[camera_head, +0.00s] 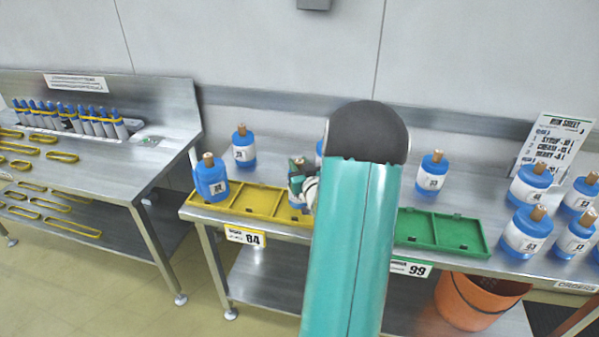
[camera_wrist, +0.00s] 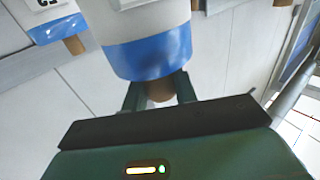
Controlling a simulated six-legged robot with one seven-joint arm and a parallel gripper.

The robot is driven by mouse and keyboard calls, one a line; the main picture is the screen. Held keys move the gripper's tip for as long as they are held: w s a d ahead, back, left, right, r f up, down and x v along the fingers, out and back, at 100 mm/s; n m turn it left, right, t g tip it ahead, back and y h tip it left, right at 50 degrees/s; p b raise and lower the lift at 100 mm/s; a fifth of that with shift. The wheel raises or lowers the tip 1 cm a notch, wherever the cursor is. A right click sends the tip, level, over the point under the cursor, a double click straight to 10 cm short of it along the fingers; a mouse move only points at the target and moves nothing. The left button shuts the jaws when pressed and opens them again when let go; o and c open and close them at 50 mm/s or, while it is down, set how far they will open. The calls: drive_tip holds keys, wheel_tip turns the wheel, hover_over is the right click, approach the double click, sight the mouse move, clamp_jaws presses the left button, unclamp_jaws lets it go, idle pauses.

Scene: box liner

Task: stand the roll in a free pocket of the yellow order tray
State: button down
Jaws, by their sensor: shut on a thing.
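No roll shows as such. In the wrist view a white bottle with a blue band (camera_wrist: 148,58) has its brown cork (camera_wrist: 160,91) between the fingers of my gripper (camera_wrist: 158,92), which is shut on it. In the head view my gripper (camera_head: 302,184) is at the right part of the yellow order tray (camera_head: 257,189), partly hidden by my teal arm. The held bottle is hard to make out there, so I cannot tell whether it touches the tray. A blue bottle (camera_head: 211,180) stands at the tray's left end. The tray's middle pocket looks empty.
Another blue bottle (camera_head: 243,149) stands behind the yellow tray. A green tray (camera_head: 440,233) with empty pockets lies right of my arm, a bottle (camera_head: 432,175) behind it. Several bottles crowd the right. An orange bucket (camera_head: 478,300) is below; a steel bench (camera_head: 150,165) stands left.

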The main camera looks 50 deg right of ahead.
drive_tip(key=shift+f, duration=1.25)
drive_tip(key=shift+f, duration=0.15)
drive_tip(key=c, duration=1.1)
unclamp_jaws()
